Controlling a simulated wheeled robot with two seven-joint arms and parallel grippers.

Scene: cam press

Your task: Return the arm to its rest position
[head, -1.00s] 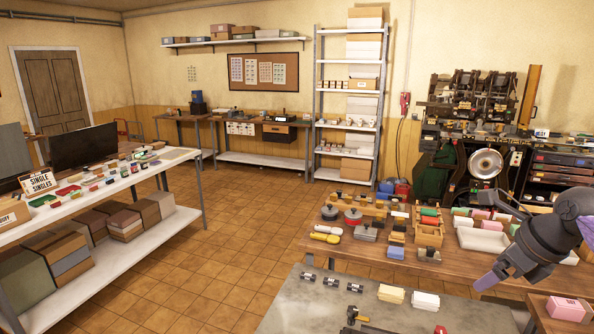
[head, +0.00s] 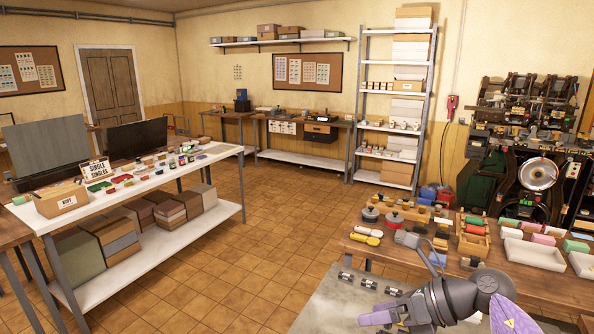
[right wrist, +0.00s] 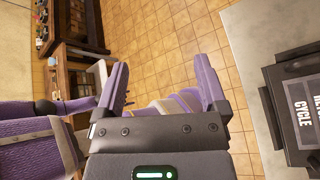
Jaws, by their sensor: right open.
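My right gripper (head: 374,316) shows at the lower right of the head view, with a purple finger pointing left from a dark grey wrist. It appears in front of the grey bench (head: 330,310); its height above the bench is hard to tell. In the right wrist view, the two purple fingers of the right gripper (right wrist: 162,78) stand wide apart, with tiled floor between them. Nothing is held between them. My left gripper is in neither view.
A wooden table (head: 545,285) with blocks, trays and stamps stands behind the right arm. A black CYCLE panel (right wrist: 297,110) is right in the wrist view. Tiled floor (head: 265,225) is clear between.

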